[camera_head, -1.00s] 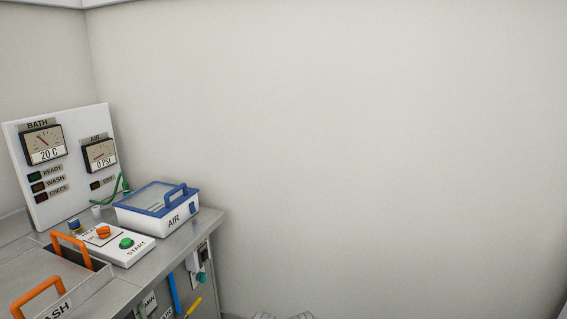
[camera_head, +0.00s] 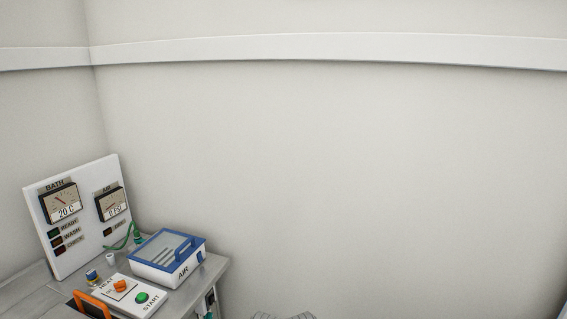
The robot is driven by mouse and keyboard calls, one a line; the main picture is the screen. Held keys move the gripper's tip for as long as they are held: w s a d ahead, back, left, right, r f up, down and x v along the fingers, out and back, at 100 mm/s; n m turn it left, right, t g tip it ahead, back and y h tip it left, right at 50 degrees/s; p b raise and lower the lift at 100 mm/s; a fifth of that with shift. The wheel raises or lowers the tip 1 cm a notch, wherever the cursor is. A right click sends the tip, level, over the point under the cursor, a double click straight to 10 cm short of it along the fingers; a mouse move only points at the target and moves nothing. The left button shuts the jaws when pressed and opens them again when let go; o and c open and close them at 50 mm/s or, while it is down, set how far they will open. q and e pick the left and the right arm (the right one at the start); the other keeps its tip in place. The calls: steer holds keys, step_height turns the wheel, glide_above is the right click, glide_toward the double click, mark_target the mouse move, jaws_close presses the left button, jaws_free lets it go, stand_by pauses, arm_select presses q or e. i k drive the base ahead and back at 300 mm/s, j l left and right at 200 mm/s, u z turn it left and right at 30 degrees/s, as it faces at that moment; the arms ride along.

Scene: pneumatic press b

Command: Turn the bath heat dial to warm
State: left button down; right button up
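The bath heat dial (camera_head: 120,285) is an orange knob on a white control plate (camera_head: 112,298) at the lower left. A green START button (camera_head: 142,297) sits on the same plate, to the right of the dial. The dial's pointer setting is too small to read. Behind it, a white panel (camera_head: 88,236) carries the BATH gauge (camera_head: 60,203), which reads 20 C. Neither of my grippers is in view.
A white AIR box with a blue-framed lid (camera_head: 168,256) stands right of the control plate. An orange handle (camera_head: 92,305) rises at the bottom edge. The AIR gauge (camera_head: 111,204) reads 0 PSI. A bare wall fills the right side.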

mark_target(119, 286)
steer(key=u, duration=1.25)
